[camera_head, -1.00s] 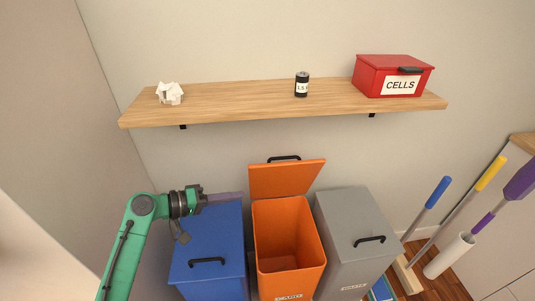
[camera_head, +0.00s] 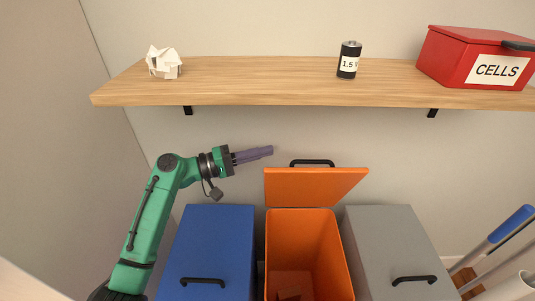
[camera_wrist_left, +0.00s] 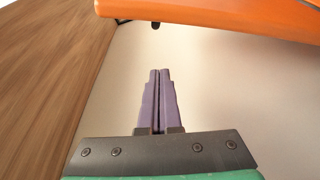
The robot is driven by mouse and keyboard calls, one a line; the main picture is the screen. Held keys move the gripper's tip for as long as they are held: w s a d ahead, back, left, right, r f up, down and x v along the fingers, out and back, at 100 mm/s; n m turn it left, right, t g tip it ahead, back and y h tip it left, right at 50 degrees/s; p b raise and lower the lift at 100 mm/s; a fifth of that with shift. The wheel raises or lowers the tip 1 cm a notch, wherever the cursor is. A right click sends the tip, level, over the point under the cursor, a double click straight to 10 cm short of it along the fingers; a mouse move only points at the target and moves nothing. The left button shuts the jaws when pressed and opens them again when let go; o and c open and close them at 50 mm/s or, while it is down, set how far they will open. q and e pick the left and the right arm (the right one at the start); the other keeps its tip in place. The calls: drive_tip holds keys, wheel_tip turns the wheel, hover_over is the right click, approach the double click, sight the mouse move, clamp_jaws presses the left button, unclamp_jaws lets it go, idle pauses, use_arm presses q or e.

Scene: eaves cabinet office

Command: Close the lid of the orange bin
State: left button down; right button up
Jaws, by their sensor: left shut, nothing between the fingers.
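The orange bin (camera_head: 308,245) stands between two other bins, and its inside is visible from above. Its orange lid (camera_head: 315,186) stands raised at the back, with a black handle (camera_head: 312,163) on its top edge. The lid also shows as an orange band across the top of the left wrist view (camera_wrist_left: 220,14). My right gripper is not in view.
A blue bin (camera_head: 215,240) with a shut lid stands left, a grey bin (camera_head: 390,240) right. Above is a wooden shelf (camera_head: 260,85) with crumpled paper (camera_head: 163,63), a battery (camera_head: 348,60) and a red CELLS box (camera_head: 478,58). Broom handles (camera_head: 505,230) stand far right.

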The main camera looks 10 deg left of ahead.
sight(306, 184)
use_arm(q)
drive_tip(key=p+x, duration=0.2)
drive_tip(key=x, duration=0.6)
drive_tip(key=s, duration=0.1)
drive_tip(key=s+p, duration=0.1)
drive_tip(key=s, duration=0.2)
drive_tip(key=shift+s+d+f+p, duration=0.15)
drive_tip(key=shift+d+f+p, duration=0.05)
drive_tip(key=shift+f+p, duration=0.2)
